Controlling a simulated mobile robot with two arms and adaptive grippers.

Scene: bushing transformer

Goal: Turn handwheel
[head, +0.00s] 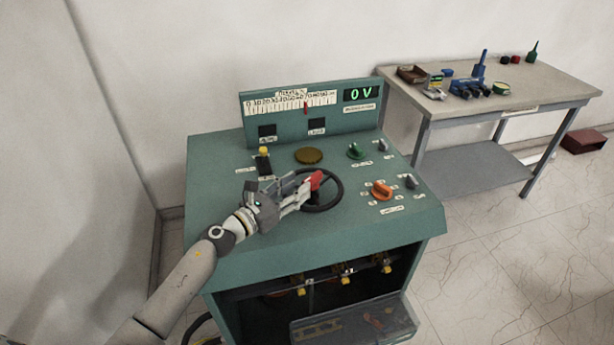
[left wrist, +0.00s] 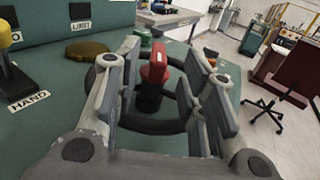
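The black handwheel (head: 341,194) lies on the sloping top of the green console, near its middle. Its red handle (head: 316,180) stands up from the rim. My left gripper (head: 306,187) is over the near-left part of the wheel, with its fingers at the handle. In the left wrist view, the handle (left wrist: 156,66) is between the two spread fingers, nearer the left one, with a visible gap to the right one. My right gripper is not in view.
The console (head: 225,205) also carries a yellow-tipped lever (head: 264,155), a brass disc (head: 309,156), a green knob (head: 356,151) and an orange knob (head: 382,190). Its display (head: 361,94) reads 0 V. A workbench (head: 545,88) with tools stands behind right.

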